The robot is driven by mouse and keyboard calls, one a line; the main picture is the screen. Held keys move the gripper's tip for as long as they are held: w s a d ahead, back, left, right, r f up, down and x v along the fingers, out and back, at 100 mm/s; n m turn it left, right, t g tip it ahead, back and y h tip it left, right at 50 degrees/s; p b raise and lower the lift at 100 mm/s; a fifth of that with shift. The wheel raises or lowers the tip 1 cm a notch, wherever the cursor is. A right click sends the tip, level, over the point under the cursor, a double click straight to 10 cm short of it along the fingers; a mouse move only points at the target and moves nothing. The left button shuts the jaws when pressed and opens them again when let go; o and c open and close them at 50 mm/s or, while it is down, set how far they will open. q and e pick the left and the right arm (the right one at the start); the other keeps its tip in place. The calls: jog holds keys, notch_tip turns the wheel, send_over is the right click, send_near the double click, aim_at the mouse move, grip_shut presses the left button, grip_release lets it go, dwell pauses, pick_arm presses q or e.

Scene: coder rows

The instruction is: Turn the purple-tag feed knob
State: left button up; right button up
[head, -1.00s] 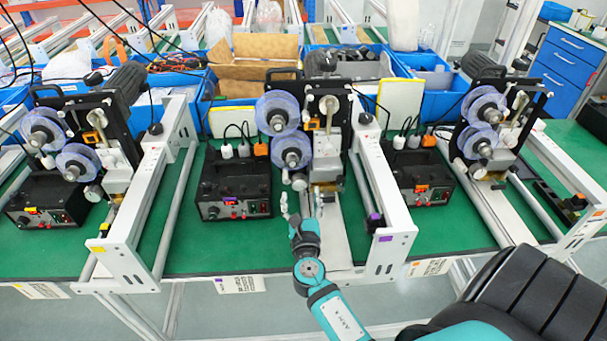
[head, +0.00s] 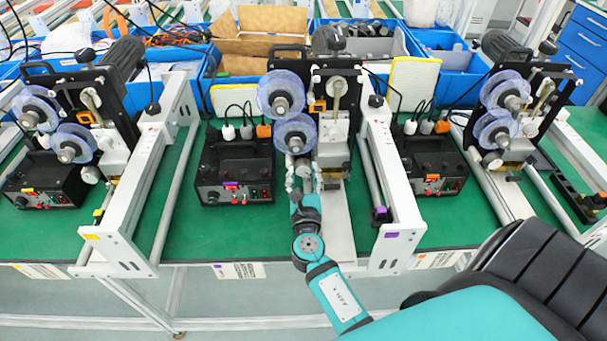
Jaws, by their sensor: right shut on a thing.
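The middle coder machine carries a purple tag (head: 391,234) on the front end of its white frame. Its feed knob (head: 303,166), a small grey roller end, sits below the lower clear blue reel (head: 295,134). My right gripper (head: 303,174) reaches up from below with one finger on each side of this knob and is shut on it. The fingers partly hide the knob, so its turned angle cannot be read. The middle black control box (head: 234,168) also has a purple label. My left gripper is not in view.
Similar machines stand at left, with a yellow tag (head: 92,237), and at right. The middle machine's white side rail (head: 391,190) runs just right of my right gripper. Blue bins (head: 446,62) line the back. Green table top (head: 215,232) is bare in front of the box.

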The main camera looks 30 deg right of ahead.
jog(key=c, duration=0.3)
jog(key=shift+f+m+b, duration=0.1)
jog(key=shift+m+b, duration=0.35)
jog(key=shift+m, duration=0.25)
jog(key=shift+m+b, duration=0.75)
jog(key=shift+m, duration=0.45)
jog(key=m+b, duration=0.3)
jog(key=m, duration=0.2)
jog(key=shift+a+m+b, duration=0.1)
jog(key=shift+m+b, duration=0.55)
jog(key=shift+m, duration=1.05)
